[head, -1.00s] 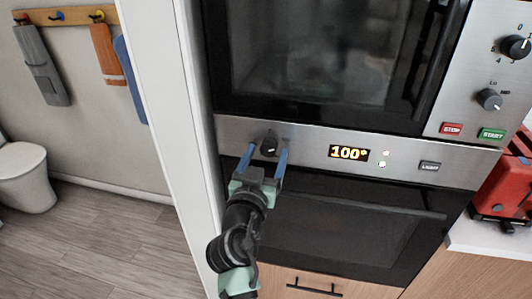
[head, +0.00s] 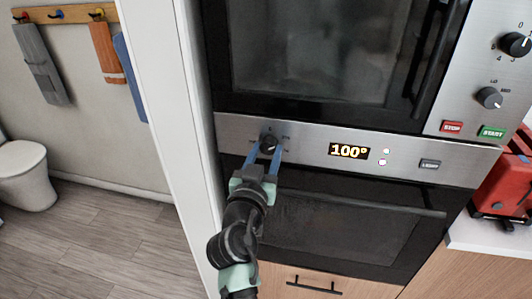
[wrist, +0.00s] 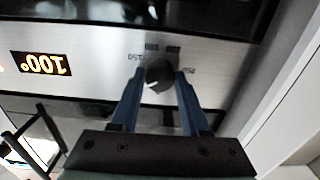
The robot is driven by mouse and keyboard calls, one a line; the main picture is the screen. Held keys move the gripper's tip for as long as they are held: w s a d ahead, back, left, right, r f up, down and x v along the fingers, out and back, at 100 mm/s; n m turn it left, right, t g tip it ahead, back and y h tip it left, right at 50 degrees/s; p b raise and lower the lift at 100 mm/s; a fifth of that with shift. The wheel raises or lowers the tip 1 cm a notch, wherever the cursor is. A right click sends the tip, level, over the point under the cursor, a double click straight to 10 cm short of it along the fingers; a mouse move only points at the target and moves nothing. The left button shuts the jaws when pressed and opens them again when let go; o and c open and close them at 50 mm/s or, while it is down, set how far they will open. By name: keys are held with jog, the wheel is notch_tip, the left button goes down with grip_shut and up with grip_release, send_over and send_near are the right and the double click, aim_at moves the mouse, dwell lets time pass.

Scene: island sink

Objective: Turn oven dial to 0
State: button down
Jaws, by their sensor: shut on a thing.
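The oven dial (head: 268,141) is a black round knob on the left of the oven's steel panel (head: 310,143). It also shows in the wrist view (wrist: 158,77), where the picture is upside down and the printed marks around it are partly readable. My gripper (head: 267,150) has its blue fingers closed on both sides of the dial; in the wrist view the fingertips (wrist: 158,82) touch its left and right sides. The lit display (head: 349,152) reads 100°, with two small lights beside it.
A microwave (head: 320,55) with its own knobs (head: 489,97), a red stop button (head: 451,127) and a green start button (head: 492,132) is above. The oven door handle (head: 370,207) is below. A white wall edge (head: 165,110) stands close on the left. A red appliance (head: 505,190) is at right.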

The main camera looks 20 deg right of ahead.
jog(key=shift+n, duration=0.3)
jog(key=n, duration=0.5)
jog(key=shift+n, duration=0.4)
jog(key=n+p, duration=0.1)
jog(key=n, duration=0.4)
jog(key=shift+s+d, duration=0.1)
jog(key=shift+n, duration=0.3)
jog(key=shift+c, duration=2)
grip_release()
jog(key=b+v, duration=0.1)
jog(key=v, duration=1.2)
jog(key=shift+b, duration=0.3)
